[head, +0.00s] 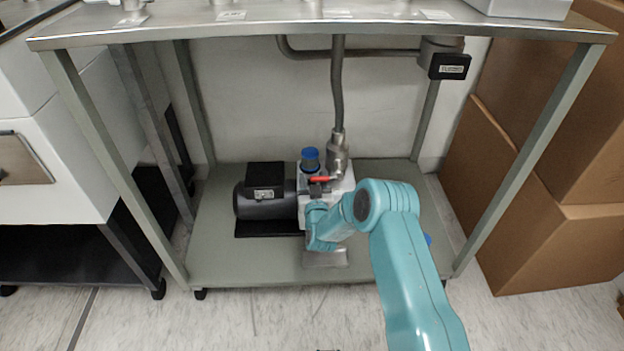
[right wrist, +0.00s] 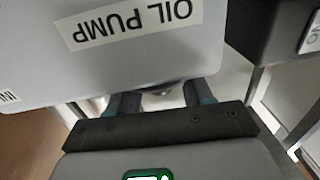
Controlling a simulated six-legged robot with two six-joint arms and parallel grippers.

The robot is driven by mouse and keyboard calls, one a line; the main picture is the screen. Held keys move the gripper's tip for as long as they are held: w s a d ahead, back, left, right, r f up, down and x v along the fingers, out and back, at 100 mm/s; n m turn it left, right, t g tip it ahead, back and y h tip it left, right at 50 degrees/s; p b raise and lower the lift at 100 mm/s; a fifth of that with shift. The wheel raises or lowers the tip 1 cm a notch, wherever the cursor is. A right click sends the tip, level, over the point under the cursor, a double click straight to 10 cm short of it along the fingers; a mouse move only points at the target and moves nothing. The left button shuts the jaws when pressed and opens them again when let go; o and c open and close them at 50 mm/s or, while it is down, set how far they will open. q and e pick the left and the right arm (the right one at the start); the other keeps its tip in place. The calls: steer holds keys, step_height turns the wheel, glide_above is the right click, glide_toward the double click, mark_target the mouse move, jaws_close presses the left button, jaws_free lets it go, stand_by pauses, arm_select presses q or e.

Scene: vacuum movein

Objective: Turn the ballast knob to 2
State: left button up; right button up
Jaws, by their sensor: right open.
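The oil pump is a pale box (head: 343,183) with a dark motor (head: 265,204) on its left, on the low shelf under the bench. In the right wrist view its grey face (right wrist: 150,50) bears an upside-down OIL PUMP label. My right gripper (head: 318,188) is at the upper front of the pump, partly hidden by my teal arm. In the right wrist view its two dark fingers (right wrist: 160,97) are apart, by the pump's edge. A small dark part shows between them, too hidden to identify. I cannot make out the ballast knob or its numbers. My left gripper is not in view.
A blue cap (head: 310,154) and a red lever (head: 322,179) are on top of the pump. A metal hose (head: 338,90) rises behind it. Bench legs (head: 525,165) flank the shelf (head: 215,255). Cardboard boxes (head: 545,235) stand at right, a white cabinet (head: 50,160) at left.

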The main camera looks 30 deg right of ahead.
steer(key=shift+c, duration=0.3)
steer(key=c, duration=0.9)
steer(key=shift+o, duration=0.2)
steer(key=shift+a+f+m+h, duration=0.1)
steer(key=shift+m+h, duration=0.2)
steer(key=shift+h, duration=0.1)
steer(key=shift+m+g+h, duration=0.5)
steer(key=shift+g+h, duration=0.1)
steer(key=shift+h, duration=0.1)
steer(key=shift+m+g+h, duration=2.1)
steer(key=shift+g+h, duration=0.1)
steer(key=shift+g, duration=0.2)
